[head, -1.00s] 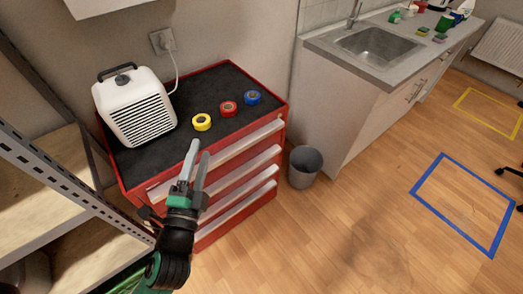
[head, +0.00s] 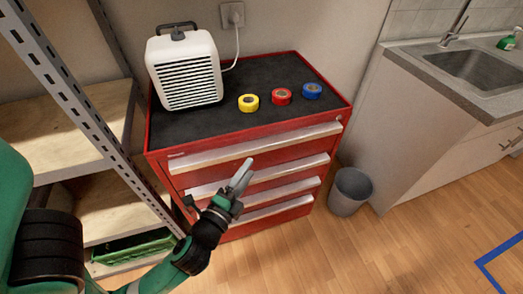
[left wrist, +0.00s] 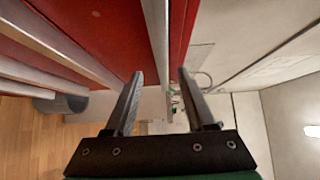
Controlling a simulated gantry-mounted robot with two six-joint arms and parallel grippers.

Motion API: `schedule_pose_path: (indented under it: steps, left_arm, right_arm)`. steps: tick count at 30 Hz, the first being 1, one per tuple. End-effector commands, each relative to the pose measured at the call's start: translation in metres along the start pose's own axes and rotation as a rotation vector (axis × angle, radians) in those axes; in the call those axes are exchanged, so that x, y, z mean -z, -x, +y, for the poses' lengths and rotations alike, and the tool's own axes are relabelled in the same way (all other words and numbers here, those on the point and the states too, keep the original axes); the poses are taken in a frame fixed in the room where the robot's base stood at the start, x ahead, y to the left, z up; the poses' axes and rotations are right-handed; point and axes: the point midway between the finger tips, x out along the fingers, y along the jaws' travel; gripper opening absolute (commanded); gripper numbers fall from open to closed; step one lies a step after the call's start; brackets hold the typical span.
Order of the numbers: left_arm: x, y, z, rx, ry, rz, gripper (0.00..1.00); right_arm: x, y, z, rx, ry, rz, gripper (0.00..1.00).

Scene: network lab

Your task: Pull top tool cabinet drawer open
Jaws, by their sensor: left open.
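The red tool cabinet (head: 160,205) has a black top and several drawers with long silver handles. The top drawer's handle (head: 285,140) runs below the top edge; this drawer looks shut. My left gripper (head: 243,177) is open and empty in front of the cabinet, its fingers pointing up and right; in the head view it overlaps the second handle. In the left wrist view, the gripper (left wrist: 160,78) shows two parted fingers, with the uppermost silver handle (left wrist: 158,35) appearing between them. I cannot tell the gap to that handle; no contact shows. My right gripper is out of view.
A white heater (head: 185,70) and yellow, red and blue tape rolls (head: 281,97) sit on the cabinet. A grey bin (head: 350,190) stands right of it, beside the sink counter (head: 410,150). A metal shelf (head: 75,95) stands close on the left. Floor in front is clear.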

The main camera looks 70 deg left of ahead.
Motion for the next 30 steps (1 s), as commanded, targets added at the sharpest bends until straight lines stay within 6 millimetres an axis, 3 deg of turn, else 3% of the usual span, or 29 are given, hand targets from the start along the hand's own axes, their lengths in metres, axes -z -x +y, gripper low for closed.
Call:
schedule_pose_path:
  steps: [6,10,15,22,23,30]
  left_arm:
    - [-0.001,-0.052,-0.001,0.004,0.003,-0.005,0.55]
    - [-0.001,-0.074,0.000,0.003,0.002,-0.003,0.55]
    - [0.000,-0.088,0.000,0.002,0.001,-0.001,0.55]
    - [0.000,-0.088,0.000,0.000,0.000,0.000,0.55]
    - [0.000,-0.088,0.000,0.000,0.000,0.000,0.53]
    - [0.000,-0.088,0.000,-0.001,0.000,0.000,0.10]
  right_arm:
    - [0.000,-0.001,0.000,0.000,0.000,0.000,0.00]
    - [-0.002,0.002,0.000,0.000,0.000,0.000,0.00]
    - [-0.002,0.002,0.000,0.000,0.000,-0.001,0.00]
    - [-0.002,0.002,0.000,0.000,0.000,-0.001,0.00]
    - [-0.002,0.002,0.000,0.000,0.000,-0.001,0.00]
    - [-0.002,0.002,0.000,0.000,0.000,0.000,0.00]
